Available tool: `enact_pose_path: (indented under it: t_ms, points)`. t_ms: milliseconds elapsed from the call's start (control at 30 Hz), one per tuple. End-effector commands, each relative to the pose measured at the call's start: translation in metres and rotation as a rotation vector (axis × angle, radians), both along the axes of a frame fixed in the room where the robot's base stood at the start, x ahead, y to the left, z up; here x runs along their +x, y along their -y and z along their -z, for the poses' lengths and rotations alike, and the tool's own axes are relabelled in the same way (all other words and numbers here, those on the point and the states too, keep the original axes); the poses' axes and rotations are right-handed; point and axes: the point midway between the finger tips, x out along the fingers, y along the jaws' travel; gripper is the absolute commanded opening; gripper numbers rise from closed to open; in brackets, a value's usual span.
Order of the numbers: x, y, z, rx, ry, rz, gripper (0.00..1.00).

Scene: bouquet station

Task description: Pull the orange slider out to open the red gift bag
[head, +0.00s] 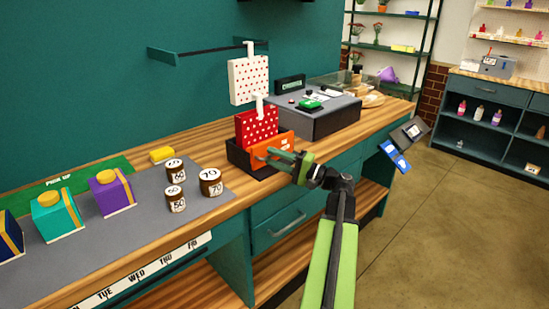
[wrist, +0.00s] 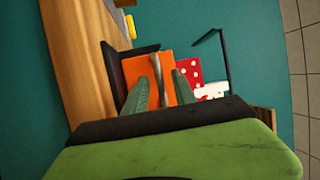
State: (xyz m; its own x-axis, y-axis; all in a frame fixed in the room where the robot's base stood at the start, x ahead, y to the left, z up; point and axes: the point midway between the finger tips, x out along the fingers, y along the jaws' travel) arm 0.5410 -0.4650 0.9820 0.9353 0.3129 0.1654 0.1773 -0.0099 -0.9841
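The red gift bag (head: 257,128) with white dots stands upright in a dark holder (head: 240,159) on the counter. A strip of it shows in the wrist view (wrist: 189,72). The orange slider (head: 285,142) stands in front of the bag and covers its lower part. In the wrist view the orange slider (wrist: 139,68) fills the middle, with a grey upright handle (wrist: 156,66) on it. My gripper (head: 270,154) is at the slider's front. Its green fingers stand apart on either side of the handle, with gaps visible in the wrist view. Contact with the slider cannot be told.
A white dotted bag (head: 248,80) hangs behind the red one. Several weights (head: 211,182) and gift boxes (head: 110,193) stand to the left on the grey mat. A grey box-shaped station (head: 318,119) is to the right. The floor in front of the counter is clear.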

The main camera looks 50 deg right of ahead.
Motion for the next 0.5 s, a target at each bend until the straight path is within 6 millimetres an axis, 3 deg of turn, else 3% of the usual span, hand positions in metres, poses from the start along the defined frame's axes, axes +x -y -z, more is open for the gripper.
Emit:
enact_pose_path:
  t_ms: [100, 333, 500]
  points:
    - [0.0000, -0.0002, 0.0001, 0.000, 0.000, -0.001, 0.29]
    - [0.0000, -0.0004, 0.0001, 0.000, 0.000, -0.001, 0.00]
    - [0.0001, -0.0005, 0.0001, 0.000, 0.000, -0.002, 0.00]
